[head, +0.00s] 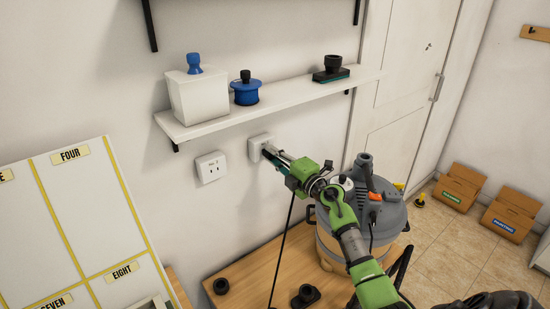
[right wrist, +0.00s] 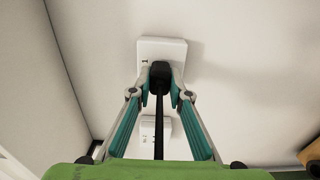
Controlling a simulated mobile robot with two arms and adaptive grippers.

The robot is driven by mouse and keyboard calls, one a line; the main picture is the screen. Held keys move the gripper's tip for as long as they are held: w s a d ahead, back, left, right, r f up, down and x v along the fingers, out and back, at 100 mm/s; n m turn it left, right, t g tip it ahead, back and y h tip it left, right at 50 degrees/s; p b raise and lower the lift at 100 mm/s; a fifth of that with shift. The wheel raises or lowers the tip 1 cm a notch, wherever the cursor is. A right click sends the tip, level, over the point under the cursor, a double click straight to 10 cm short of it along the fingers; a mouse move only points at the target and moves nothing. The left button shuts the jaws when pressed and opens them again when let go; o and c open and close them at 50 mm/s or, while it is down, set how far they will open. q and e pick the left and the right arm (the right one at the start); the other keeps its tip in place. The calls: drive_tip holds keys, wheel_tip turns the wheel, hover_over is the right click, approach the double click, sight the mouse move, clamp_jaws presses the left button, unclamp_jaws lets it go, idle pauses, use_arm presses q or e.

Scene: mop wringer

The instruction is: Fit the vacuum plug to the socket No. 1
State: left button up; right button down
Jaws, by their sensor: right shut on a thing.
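My right gripper (head: 270,155) is shut on the black vacuum plug (right wrist: 160,74), with its fingertips at the right-hand wall socket (head: 255,146). In the right wrist view the plug is at the lower part of that white socket plate (right wrist: 172,46); I cannot tell whether it is seated or just in front. The black cord hangs from the gripper. A second white socket (head: 211,167) is on the wall to the left, its holes uncovered; it also shows in the right wrist view (right wrist: 148,124). The labels are too small to read. My left gripper is not in view.
A shelf (head: 285,106) above the sockets holds a white container (head: 198,96), a blue lidded pot (head: 246,94) and a black nozzle (head: 331,70). The vacuum (head: 335,245) stands behind my right arm. A wooden bench (head: 255,277) below bears black fittings (head: 306,295).

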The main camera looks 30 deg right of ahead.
drive_tip(key=shift+w+r, duration=0.1)
drive_tip(key=shift+w, duration=0.3)
idle(0.6)
drive_tip(key=c, duration=1.8)
unclamp_jaws()
